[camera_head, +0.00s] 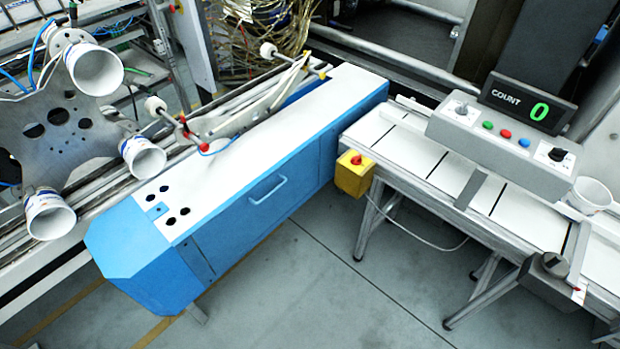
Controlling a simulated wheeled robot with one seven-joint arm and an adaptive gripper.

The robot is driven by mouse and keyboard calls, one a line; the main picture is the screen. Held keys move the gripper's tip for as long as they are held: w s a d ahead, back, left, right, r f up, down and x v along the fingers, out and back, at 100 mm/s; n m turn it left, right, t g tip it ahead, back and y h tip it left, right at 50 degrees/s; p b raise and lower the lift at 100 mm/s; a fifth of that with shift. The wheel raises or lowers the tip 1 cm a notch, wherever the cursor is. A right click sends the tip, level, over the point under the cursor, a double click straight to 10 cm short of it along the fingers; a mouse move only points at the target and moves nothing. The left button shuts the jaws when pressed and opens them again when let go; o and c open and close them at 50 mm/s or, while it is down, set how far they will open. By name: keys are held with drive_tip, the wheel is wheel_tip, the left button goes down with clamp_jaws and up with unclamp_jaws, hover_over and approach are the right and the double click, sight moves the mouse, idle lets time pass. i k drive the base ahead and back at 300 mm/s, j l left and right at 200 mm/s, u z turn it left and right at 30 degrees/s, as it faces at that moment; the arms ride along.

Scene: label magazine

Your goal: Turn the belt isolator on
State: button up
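A yellow box (354,175) with a red knob (357,160) on its top is fixed at the left end of the conveyor, beside the blue cabinet. The knob's on or off position is too small to tell. My gripper is not in view.
The white-topped conveyor (420,155) stands on metal legs at right, with a dark box (545,280) on its near side. A COUNT display (527,103) reads 0. The blue cabinet (270,195) has a protruding handle. The grey floor (310,280) between them is clear.

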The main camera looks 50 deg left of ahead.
sight(355, 160)
drive_tip(key=u, duration=1.5)
